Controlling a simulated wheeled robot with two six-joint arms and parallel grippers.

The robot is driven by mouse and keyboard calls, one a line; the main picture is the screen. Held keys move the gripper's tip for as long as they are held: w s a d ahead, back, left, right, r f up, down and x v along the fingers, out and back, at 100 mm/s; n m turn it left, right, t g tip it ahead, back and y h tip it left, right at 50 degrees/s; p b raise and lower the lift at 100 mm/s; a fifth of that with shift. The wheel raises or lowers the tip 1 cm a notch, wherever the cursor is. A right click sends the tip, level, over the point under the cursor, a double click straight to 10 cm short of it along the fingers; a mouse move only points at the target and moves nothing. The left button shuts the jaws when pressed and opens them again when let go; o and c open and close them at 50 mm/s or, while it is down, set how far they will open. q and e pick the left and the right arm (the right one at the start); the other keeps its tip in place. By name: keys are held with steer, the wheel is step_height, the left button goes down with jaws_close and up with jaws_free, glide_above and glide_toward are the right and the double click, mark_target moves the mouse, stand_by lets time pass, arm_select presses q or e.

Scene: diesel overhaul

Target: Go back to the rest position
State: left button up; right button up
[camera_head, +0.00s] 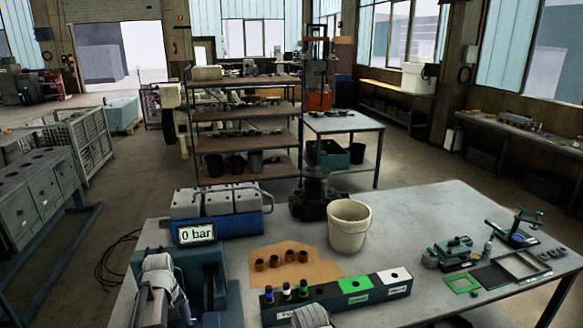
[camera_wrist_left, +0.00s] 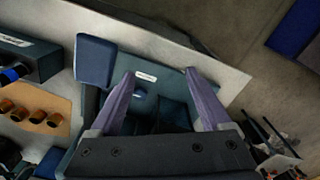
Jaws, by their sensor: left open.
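My left gripper (camera_wrist_left: 160,88) is open in the left wrist view, with its two purple-grey fingers apart and nothing between them. Below the fingers is a dark teal fixture (camera_wrist_left: 172,112) with a small white label. In the head view the same fixture (camera_head: 203,272) stands at the table's near left, and my left arm is in front of it. A grey part of my right arm shows at the bottom edge of the head view; its gripper is not visible.
The grey table (camera_head: 410,215) holds a blue pressure unit (camera_head: 235,224) reading 0 bar, a cream bucket (camera_head: 348,227), an orange-brown mat (camera_head: 325,270) with several copper-coloured rings, and a dark sorting block (camera_head: 322,302). Tools and a green frame lie at right. Open floor lies left.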

arm_select(q)
steer(key=s+d+m, duration=0.8)
steer(key=s+d, duration=0.2)
steer(key=d, duration=0.6)
steer(key=s+d+f+m+y+b, duration=0.1)
steer(key=s+d+f+m+b, duration=0.2)
steer(key=d+f+b, duration=0.8)
steer(key=s+f+b, duration=0.1)
steer(key=s, duration=0.1)
steer(key=shift+s+m, duration=0.4)
